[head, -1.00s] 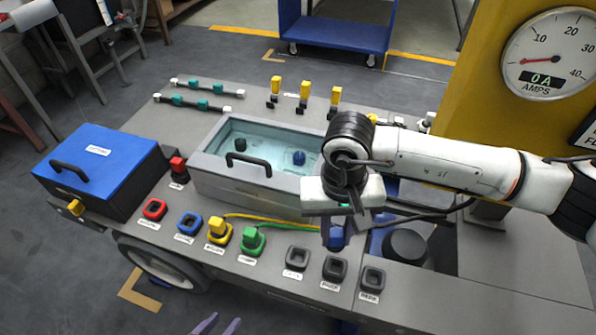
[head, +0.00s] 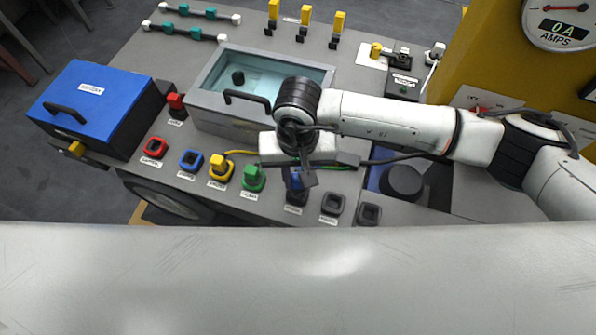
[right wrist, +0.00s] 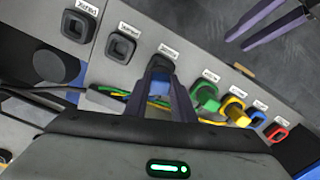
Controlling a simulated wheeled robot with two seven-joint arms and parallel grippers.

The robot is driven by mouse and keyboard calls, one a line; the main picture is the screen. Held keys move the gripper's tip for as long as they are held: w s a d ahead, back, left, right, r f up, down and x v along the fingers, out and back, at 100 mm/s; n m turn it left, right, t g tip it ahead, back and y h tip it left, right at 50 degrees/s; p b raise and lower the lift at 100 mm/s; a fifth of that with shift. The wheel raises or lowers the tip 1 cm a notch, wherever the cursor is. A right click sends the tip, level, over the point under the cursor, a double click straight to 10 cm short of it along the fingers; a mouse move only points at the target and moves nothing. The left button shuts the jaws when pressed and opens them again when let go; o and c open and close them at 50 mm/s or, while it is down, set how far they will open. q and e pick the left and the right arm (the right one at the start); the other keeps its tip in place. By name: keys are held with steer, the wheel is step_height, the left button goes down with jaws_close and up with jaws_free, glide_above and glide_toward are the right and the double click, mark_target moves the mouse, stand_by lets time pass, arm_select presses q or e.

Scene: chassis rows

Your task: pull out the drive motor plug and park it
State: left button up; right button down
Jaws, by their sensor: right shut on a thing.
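My right gripper (head: 299,182) points down over the first of three dark grey sockets in the front row, right of the green plug (head: 253,177). It is shut on a blue plug (head: 294,181). In the right wrist view the blue plug (right wrist: 160,84) is between the purple fingers, right at a dark socket (right wrist: 168,53). I cannot tell whether it is seated. The blue socket (head: 191,160) is empty. The other two grey sockets (head: 332,203) (head: 369,214) are empty. My left gripper (right wrist: 270,24) shows only in the right wrist view, its fingers apart and empty.
A grey lidded box (head: 210,110) and a blue box (head: 95,105) stand behind. The gauge (head: 565,22) reads 0 A. A large pale surface covers the bottom of the head view.

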steer(key=shift+f, duration=0.2)
stand_by(0.5)
steer(key=shift+b, duration=0.55)
stand_by(0.4)
steer(key=shift+f+b, duration=1.3)
steer(key=shift+b, duration=0.3)
steer(key=c, duration=1.4)
jaws_free()
